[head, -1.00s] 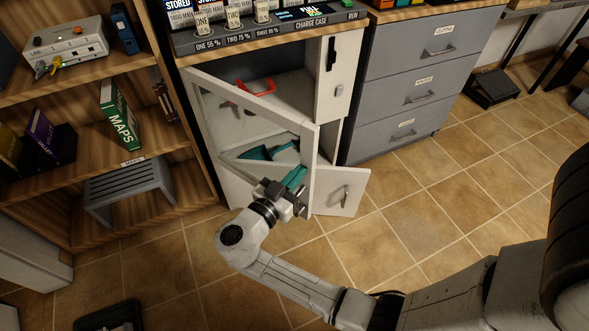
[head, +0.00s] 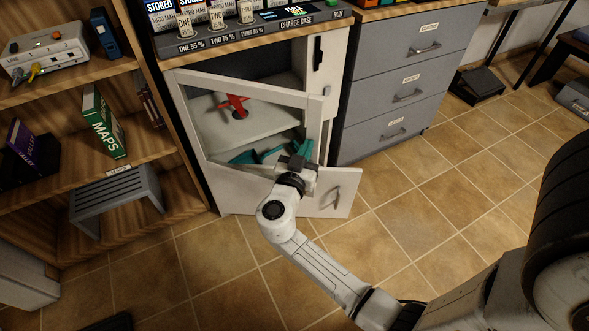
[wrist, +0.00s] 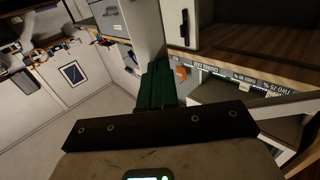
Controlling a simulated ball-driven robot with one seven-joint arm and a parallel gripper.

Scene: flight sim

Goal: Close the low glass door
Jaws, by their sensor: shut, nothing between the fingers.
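The low glass door (head: 313,127) has a white frame and stands ajar on the white cabinet, hinged at its left side. Its free right edge stands out from the cabinet opening. My gripper (head: 303,148), with teal fingers, is shut and empty at the lower right part of the door frame. I cannot tell whether it touches the frame. In the wrist view, the shut green fingers (wrist: 157,84) point ahead, with cabinet parts to the right. Through the glass I see a red model plane (head: 234,105) and a teal one (head: 258,154) on shelves.
A white panel with a handle (head: 334,198) sticks out low at the cabinet's right. A charge case (head: 297,23) stands on top. Grey drawers (head: 395,90) stand to the right, a wooden shelf (head: 128,180) to the left. Tiled floor in front is clear.

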